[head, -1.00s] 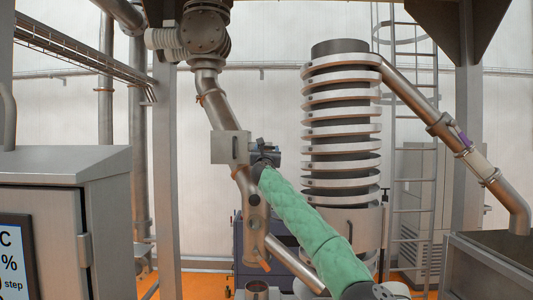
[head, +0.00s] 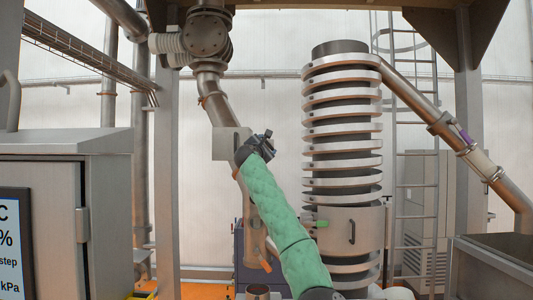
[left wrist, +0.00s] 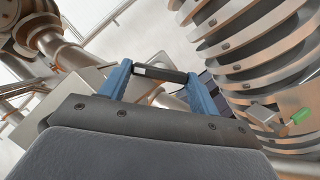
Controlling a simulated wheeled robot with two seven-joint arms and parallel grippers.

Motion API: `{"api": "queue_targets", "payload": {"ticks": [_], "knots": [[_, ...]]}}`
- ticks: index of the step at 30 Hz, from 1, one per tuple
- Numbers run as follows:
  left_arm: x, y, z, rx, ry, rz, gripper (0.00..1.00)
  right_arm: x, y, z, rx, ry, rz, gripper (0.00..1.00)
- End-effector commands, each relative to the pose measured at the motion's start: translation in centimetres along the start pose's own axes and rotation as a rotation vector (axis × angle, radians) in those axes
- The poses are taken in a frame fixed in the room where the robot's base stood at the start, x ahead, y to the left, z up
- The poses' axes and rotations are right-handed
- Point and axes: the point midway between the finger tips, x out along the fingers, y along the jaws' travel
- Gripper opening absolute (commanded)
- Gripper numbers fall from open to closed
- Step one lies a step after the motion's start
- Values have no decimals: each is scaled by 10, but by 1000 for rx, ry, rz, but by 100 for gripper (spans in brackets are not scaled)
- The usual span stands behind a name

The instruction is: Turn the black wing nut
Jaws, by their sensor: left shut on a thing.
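My left gripper (head: 262,140) is raised in the middle of the head view, at the right edge of a grey box on a steel pipe. In the left wrist view its two blue fingers (left wrist: 160,78) are shut on a short black bar, which looks like the black wing nut (left wrist: 172,75). A small pale patch shows at the bar's left end. In the head view the nut is too small and dark to tell from the gripper. My right gripper is in neither view.
The grey box (head: 226,143) is close beside the gripper. A tall ringed steel column (head: 342,130) stands to the right, with a green handle (head: 317,223) low on its left side. A steel cabinet (head: 107,210) fills the left front. A metal bin (head: 490,265) is at the right.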

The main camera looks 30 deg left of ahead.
Motion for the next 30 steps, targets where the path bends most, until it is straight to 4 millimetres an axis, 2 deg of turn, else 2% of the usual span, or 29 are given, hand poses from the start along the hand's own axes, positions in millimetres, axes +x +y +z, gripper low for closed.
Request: {"api": "queue_targets", "payload": {"ticks": [6,13,22,30], "knots": [[-1,0,-2,191,1,-80,39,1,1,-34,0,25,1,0],[0,2,-1,393,1,-164,39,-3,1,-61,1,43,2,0],[0,4,0,656,1,-273,39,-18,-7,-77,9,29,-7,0],[1,5,2,892,1,-372,39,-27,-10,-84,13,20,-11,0]]}}
